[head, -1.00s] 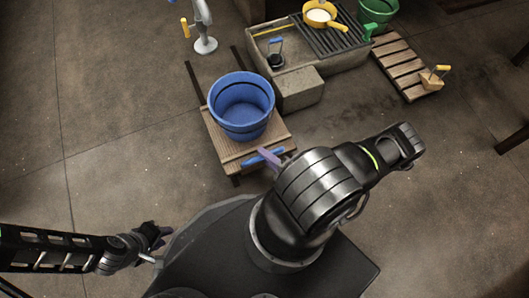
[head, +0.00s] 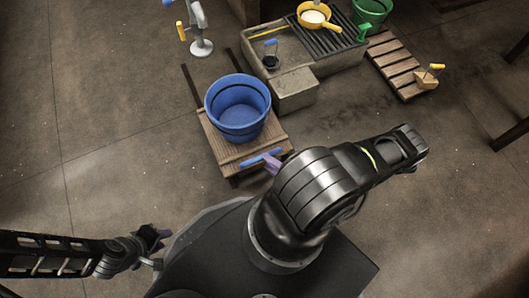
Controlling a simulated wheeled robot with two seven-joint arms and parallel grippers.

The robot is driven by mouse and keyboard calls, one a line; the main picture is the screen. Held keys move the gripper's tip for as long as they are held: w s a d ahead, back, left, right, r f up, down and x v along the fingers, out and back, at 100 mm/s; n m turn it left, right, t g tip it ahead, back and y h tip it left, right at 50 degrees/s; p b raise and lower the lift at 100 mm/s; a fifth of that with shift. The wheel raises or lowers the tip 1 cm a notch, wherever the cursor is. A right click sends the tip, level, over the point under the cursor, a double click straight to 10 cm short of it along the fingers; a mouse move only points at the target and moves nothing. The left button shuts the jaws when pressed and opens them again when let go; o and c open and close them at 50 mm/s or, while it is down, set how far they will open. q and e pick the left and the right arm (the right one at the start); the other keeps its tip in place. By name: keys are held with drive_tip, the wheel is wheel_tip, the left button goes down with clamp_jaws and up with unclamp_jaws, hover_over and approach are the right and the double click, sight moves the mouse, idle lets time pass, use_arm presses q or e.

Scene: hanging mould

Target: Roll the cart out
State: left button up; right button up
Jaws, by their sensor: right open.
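The cart (head: 222,150) is a low wooden slatted platform with a blue bar handle (head: 250,160) on its near edge. A blue bucket (head: 238,124) stands on it. My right gripper (head: 272,163) shows only as purple fingers at the right end of the handle. It is open, and the arm hides part of it; I cannot tell whether it touches the bar. My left gripper (head: 161,238) is at the lower left, well away from the cart; its jaws are too small and dark to judge.
Dark rails (head: 190,85) run on the floor behind the cart. A stone sink (head: 330,68) with a grate and a yellow pan (head: 313,16) stands behind right. A green bucket (head: 371,12) and a wooden pallet (head: 398,68) are further right. The floor left of the cart is clear.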

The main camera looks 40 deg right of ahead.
drive_tip(key=s, duration=0.4)
drive_tip(key=shift+d+r, duration=0.1)
drive_tip(key=shift+r, duration=0.25)
